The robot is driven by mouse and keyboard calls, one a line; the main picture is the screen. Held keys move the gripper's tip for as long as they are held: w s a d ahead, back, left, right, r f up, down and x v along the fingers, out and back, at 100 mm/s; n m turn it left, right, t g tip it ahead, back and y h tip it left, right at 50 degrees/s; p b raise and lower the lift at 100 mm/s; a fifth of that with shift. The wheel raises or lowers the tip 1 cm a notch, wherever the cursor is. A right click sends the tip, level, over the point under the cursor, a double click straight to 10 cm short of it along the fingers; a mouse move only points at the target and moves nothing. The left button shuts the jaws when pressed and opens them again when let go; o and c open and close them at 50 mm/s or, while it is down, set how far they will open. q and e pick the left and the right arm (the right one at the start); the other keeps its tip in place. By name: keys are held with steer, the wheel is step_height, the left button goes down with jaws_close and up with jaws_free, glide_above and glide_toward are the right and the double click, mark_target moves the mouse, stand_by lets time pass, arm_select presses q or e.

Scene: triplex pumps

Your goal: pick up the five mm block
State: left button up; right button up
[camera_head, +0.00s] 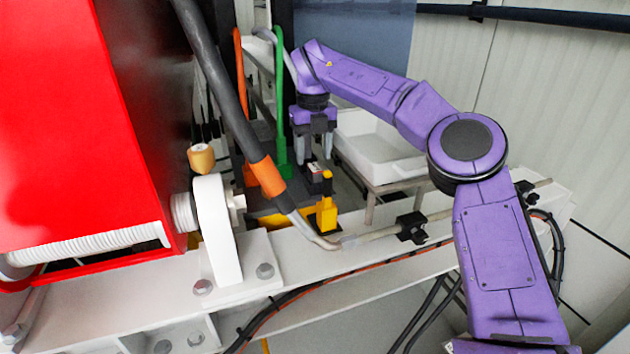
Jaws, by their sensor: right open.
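My right gripper (314,155) hangs pointing down at the end of my purple right arm, in the middle of the head view. Its two fingers are apart. Just below the fingers is a small dark block with a pale, red-marked face (318,174), which may be the five mm block; its marking is too small to read. No clear grip on it shows, and I cannot tell whether the fingers touch it. A yellow upright piece (327,210) stands just in front of it. My left gripper is not in view.
A large red housing (70,110) fills the left. A grey pipe with an orange band (267,176) slants down close left of the gripper. Green (281,120) and orange levers stand behind. A white basin (375,145) is at right. A white beam (120,310) crosses the front.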

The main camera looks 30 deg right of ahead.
mark_target(315, 166)
steer(key=f, duration=0.4)
steer(key=shift+d+f, duration=0.1)
steer(key=shift+d, duration=0.15)
steer(key=shift+s+a, duration=0.1)
jaws_close()
steer(key=shift+r, duration=0.2)
